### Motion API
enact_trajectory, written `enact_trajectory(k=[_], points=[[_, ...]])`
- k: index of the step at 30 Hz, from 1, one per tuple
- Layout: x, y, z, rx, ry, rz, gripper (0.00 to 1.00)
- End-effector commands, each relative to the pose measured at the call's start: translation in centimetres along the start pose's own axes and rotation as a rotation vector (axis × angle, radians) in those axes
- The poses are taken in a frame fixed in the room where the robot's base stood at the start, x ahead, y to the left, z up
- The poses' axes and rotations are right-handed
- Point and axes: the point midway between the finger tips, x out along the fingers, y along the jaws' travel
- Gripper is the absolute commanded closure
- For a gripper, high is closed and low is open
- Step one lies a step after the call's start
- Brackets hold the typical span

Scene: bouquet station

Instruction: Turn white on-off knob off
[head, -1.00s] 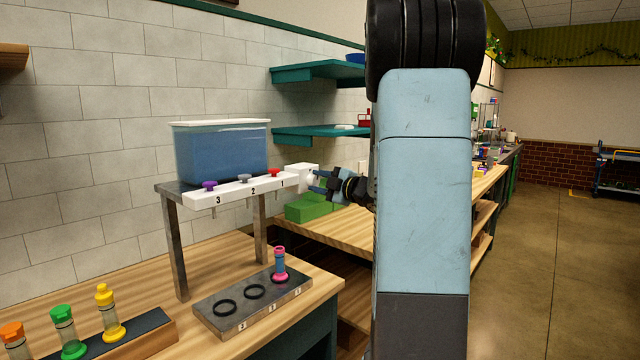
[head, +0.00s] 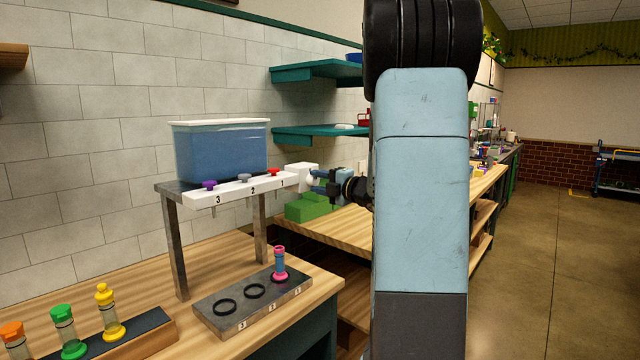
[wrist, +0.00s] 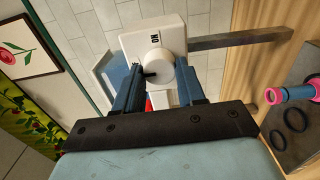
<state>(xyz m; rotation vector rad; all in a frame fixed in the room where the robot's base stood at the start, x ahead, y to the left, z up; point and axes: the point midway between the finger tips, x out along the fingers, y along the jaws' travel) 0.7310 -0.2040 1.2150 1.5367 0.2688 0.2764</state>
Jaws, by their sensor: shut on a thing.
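The white on-off knob (wrist: 161,76) is round with a dark mark on its left side in the wrist view. It sits on the face of a white box (wrist: 140,40), and the word ON shows upside down above it. In the head view, the white box (head: 300,170) is at the right end of the dispenser's white bar. My gripper (wrist: 160,84) is shut on the knob, with one blue finger on each side. In the head view my gripper (head: 319,180) reaches the knob from the right, and the knob is mostly hidden there.
A blue tank (head: 220,150) stands on a metal stand above the wooden table. Purple (head: 209,185), grey (head: 244,178) and red (head: 273,172) knobs top the white bar. A pink-based tube (head: 280,265) stands on the ringed plate (head: 225,325).

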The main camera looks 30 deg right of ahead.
Motion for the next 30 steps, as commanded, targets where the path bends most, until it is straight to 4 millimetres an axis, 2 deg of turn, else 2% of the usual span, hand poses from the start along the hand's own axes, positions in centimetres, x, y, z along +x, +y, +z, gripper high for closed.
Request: enact_trajectory(k=[1, 7, 8, 15, 23, 26, 30], points=[[0.0, -0.5, -0.2, 0.005, 0.003, -0.01, 0.91], [0.0, -0.6, -0.2, 0.006, 0.004, -0.011, 0.91], [0.0, -0.6, -0.2, 0.006, 0.004, -0.011, 0.58], [0.0, -0.4, -0.1, 0.005, 0.003, -0.007, 0.37], [-0.1, -0.2, -0.1, 0.003, 0.001, -0.004, 0.37], [-0.8, -0.2, 0.0, 0.003, -0.001, -0.004, 0.37], [-2.7, -0.2, 0.0, 0.003, -0.001, -0.003, 0.37]])
